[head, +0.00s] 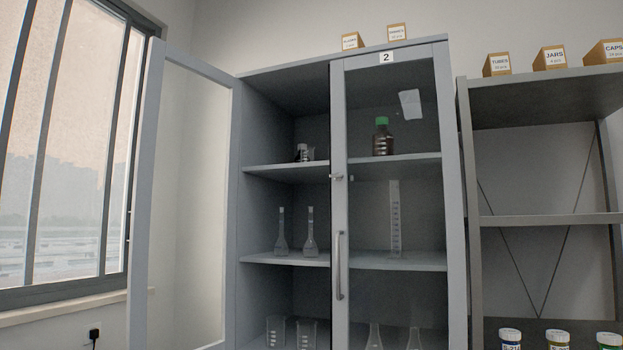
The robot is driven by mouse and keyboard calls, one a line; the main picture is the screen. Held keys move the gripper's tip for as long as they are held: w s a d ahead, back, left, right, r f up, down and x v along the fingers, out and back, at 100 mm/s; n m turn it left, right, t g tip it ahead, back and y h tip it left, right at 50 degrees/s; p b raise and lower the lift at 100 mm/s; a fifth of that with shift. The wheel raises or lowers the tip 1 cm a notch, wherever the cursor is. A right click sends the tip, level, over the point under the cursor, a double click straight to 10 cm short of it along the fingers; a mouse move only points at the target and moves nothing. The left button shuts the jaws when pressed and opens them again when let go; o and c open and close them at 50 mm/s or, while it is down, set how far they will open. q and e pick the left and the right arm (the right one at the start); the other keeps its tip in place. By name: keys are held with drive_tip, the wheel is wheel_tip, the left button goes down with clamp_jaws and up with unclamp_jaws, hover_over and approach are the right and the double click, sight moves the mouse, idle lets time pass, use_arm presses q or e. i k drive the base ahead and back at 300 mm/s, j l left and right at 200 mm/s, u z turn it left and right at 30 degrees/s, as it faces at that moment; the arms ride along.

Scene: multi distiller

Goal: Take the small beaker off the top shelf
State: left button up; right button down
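A grey cabinet (384,40) marked 2 stands in the middle of the head view. Its left door (152,200) is swung open to the left, and its right glass door (392,120) is shut. On the top shelf (285,170), in the open left half, a small clear beaker (310,154) stands close to the middle frame. A small dark-and-white item (301,152) is right beside or overlapping it; I cannot tell which. Neither of my grippers is in view.
Two flasks (282,240) stand on the shelf below, and larger beakers (276,331) lower down. Behind the right door are a green-capped brown bottle (382,142) and a graduated cylinder (395,220). An open rack (545,218) stands right, a window (60,150) left.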

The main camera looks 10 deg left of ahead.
sight(306, 154)
drive_tip(key=i+u, duration=0.2)
drive_tip(key=u, duration=0.25)
drive_tip(key=i+u, duration=0.25)
drive_tip(key=u, duration=0.2)
